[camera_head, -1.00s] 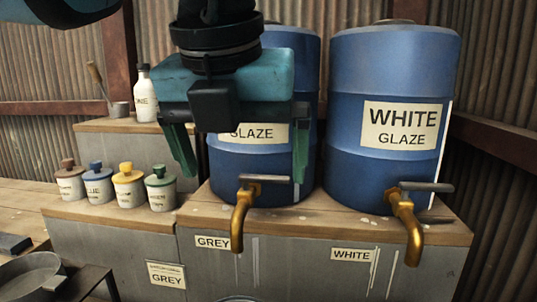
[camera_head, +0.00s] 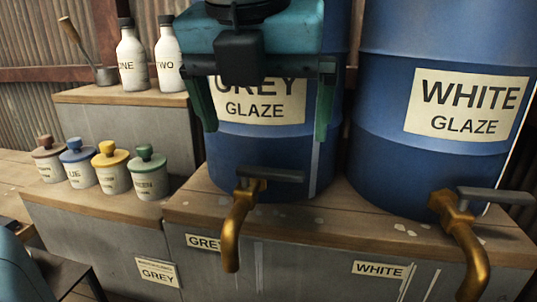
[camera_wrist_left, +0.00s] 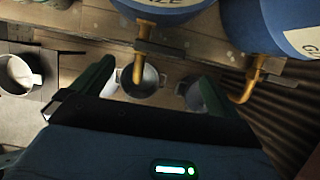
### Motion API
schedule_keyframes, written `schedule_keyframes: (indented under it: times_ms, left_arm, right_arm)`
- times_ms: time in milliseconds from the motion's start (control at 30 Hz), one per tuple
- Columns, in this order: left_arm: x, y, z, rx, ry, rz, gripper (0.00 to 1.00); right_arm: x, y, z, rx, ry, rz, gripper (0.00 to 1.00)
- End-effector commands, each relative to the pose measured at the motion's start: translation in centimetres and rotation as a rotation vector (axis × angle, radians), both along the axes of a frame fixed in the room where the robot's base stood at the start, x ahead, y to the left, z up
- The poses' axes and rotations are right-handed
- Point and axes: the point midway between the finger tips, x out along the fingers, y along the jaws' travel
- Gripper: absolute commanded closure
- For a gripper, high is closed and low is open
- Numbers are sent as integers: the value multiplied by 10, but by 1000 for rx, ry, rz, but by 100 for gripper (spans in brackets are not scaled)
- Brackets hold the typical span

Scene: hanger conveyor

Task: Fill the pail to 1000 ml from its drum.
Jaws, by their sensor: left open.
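The blue grey-glaze drum (camera_head: 260,165) stands on a wooden ledge with a brass tap (camera_head: 236,225) at its foot. The tap's dark lever (camera_head: 276,175) points right. My left gripper (camera_head: 266,132) is open and empty in front of the drum's label, above the lever. In the left wrist view a metal pail (camera_wrist_left: 152,82) shows below, beneath the grey tap's spout (camera_wrist_left: 138,68), partly hidden by it; its fill cannot be read. A second vessel (camera_wrist_left: 194,96) is partly hidden by a finger. My right gripper is not in view.
The white-glaze drum (camera_head: 415,165) with its own tap (camera_head: 470,250) stands at right. Several lidded jars (camera_head: 115,178) and two white bottles (camera_head: 132,60) are at left. A card reading GREY (camera_head: 157,272) is on the front panel.

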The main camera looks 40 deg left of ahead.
Motion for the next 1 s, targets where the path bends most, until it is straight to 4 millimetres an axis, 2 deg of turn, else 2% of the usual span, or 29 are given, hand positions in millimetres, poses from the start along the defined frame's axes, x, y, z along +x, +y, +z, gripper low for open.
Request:
schedule_keyframes:
  times_ms: [400, 600, 867, 1000]
  left_arm:
    - [19, 12, -54, 0, 5, 0, 0]
    - [22, 14, -65, -1, 2, 0, 0]
    - [23, 14, -65, -2, 1, -1, 0]
    - [23, 14, -65, -1, 2, -1, 18]
  right_arm:
    - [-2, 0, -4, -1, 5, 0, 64]
    - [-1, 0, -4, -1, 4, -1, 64]
    - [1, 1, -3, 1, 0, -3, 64]
    - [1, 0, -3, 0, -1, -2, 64]
